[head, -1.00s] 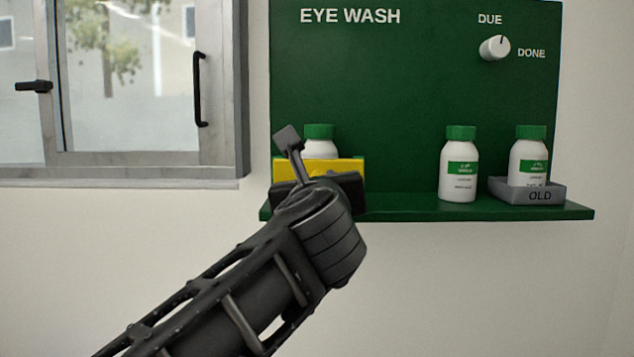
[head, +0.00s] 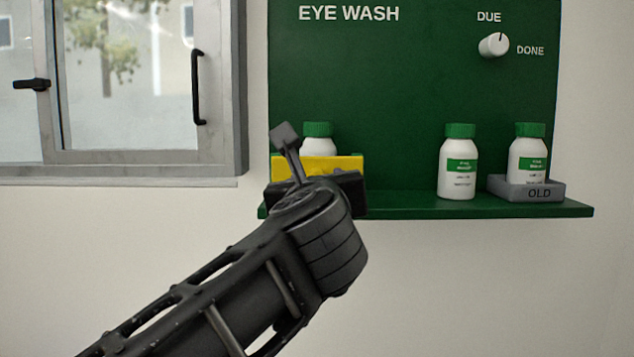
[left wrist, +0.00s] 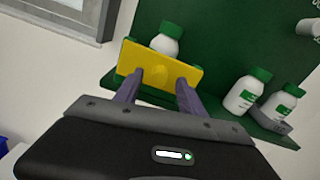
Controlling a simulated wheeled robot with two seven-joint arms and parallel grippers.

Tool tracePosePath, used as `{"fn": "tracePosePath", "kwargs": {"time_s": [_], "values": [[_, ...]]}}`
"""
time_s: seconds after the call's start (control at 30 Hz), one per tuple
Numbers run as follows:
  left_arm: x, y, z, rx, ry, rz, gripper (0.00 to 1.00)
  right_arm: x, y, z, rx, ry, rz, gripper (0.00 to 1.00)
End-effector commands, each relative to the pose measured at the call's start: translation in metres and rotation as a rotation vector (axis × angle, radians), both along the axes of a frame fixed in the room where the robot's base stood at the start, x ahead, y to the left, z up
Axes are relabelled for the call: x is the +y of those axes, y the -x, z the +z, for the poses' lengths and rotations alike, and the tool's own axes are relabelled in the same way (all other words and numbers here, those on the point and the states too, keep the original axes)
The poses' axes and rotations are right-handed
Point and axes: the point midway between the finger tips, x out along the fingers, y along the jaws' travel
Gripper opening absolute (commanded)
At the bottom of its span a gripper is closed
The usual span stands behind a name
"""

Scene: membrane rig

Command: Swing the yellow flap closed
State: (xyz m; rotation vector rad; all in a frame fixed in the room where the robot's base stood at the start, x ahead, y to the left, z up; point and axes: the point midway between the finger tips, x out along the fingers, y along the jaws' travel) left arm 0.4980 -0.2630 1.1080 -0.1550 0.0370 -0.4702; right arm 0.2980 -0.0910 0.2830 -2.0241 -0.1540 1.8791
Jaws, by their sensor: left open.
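The yellow flap (head: 332,168) stands upright in front of a white bottle with a green cap (head: 318,138) at the left end of the green shelf. My left arm comes in from the lower left, and its gripper body covers the flap's lower part in the head view. In the left wrist view, the two fingers of my left gripper (left wrist: 157,88) are apart, with their tips at the lower face of the yellow flap (left wrist: 160,66). Whether they touch it I cannot tell. My right gripper is not in view.
The green shelf (head: 420,205) also holds a white bottle (head: 457,165) and a grey tray marked OLD (head: 538,193) with another bottle (head: 527,155). A knob (head: 493,45) points up between DUE and DONE. A window (head: 130,80) is at the left.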

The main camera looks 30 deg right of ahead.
Motion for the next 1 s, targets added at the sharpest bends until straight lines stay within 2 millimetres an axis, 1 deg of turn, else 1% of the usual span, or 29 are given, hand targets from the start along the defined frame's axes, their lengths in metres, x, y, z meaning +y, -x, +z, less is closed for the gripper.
{"fn": "tracePosePath", "kwargs": {"time_s": [0.03,0.2,0.37,0.5,1.0], "values": [[0.004,0.009,0.000,-0.002,0.001,-0.002,0.47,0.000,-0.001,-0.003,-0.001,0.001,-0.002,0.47],[0.017,0.034,0.000,-0.002,0.000,-0.002,0.47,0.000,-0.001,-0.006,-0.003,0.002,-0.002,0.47],[0.025,0.048,0.000,-0.001,0.000,0.000,0.47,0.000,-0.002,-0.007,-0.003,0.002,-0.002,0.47],[0.026,0.051,-0.001,0.000,-0.001,0.000,0.47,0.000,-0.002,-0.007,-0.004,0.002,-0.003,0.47],[0.026,0.050,0.000,0.000,0.000,0.000,0.47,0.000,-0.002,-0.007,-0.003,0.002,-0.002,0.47]]}}
